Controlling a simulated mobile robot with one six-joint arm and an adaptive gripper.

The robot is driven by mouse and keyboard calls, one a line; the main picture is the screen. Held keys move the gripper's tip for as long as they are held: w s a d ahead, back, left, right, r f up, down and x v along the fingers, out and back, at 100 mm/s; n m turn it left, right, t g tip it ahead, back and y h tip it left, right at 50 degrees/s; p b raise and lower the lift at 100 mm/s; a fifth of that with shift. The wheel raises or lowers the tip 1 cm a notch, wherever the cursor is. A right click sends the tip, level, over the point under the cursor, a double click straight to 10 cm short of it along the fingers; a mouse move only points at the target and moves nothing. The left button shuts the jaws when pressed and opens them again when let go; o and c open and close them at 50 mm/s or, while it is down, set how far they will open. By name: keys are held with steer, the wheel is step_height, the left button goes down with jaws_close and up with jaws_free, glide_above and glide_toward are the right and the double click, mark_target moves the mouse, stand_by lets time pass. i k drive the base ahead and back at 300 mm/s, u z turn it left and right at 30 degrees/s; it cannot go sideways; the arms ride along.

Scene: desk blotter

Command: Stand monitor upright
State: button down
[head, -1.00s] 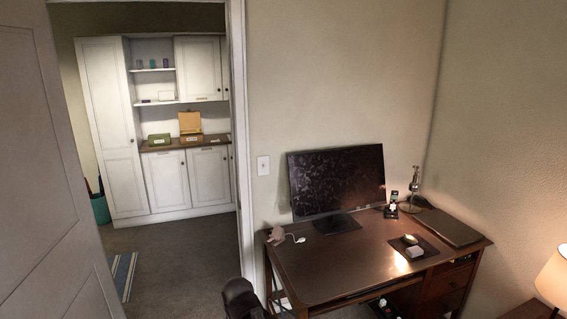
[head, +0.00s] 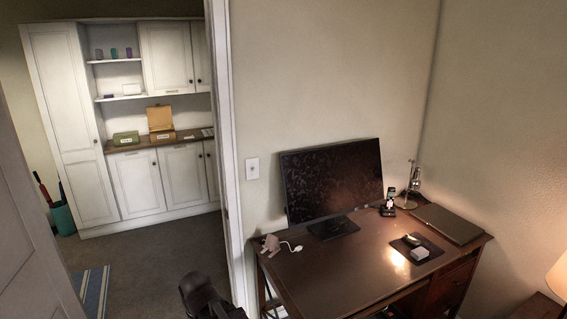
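The monitor (head: 333,183) is on the back left part of the desk in the head view. Its dark screen faces the camera, and its flat black base (head: 333,230) is on the desktop. The screen is raised on its stand, and its lower edge slants down to the left. A black rounded part (head: 203,296), which looks like the end of my arm, shows at the bottom edge, left of the desk and apart from the monitor. Its fingers cannot be made out.
The brown desk (head: 330,275) also holds a pinkish item (head: 270,243) with a white cable, a phone on a stand (head: 388,206), a metal lamp (head: 413,178), a closed laptop (head: 447,223) and a black mat (head: 403,251) with small items. The desktop's front left is clear. A door frame (head: 230,150) stands left.

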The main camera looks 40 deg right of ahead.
mark_target(320, 184)
steer(key=z, duration=0.25)
steer(key=i, duration=0.65)
steer(key=z, duration=0.95)
steer(key=i, duration=0.6)
steer(key=z, duration=0.35)
